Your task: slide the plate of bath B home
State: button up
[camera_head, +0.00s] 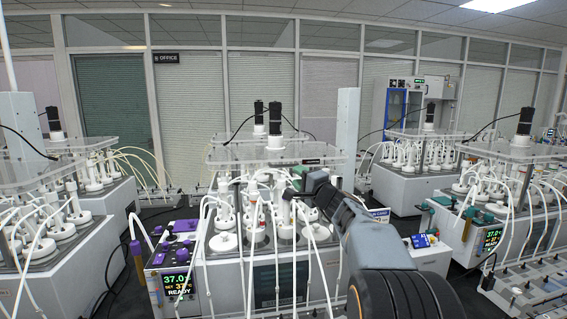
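The middle bath (232,281) is a white box with white-capped reactor bottles on top and a purple-trimmed controller (175,257) at its left, reading 37.0 and READY. I cannot read a letter that marks it as bath B. A clear plate (235,155) lies level above its bottles, with black motors standing on and behind it. My arm comes in from the lower right. My gripper (299,187) is small and dark, just below the plate's front right part, among the bottle tops and tubes. Its fingers are too small to tell open from shut, or whether they touch anything.
Similar baths with clear plates stand at left (60,215) and right (520,190), and another behind at right (405,185). White tubes loop in front of the middle bath. A small white and blue box (428,252) stands right of my arm. A blue-doored cabinet (410,105) stands at the back.

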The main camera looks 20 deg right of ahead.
aim_at(284, 166)
jog(key=p+x, duration=0.4)
jog(key=x, duration=0.5)
grip_shut()
dwell(0.4)
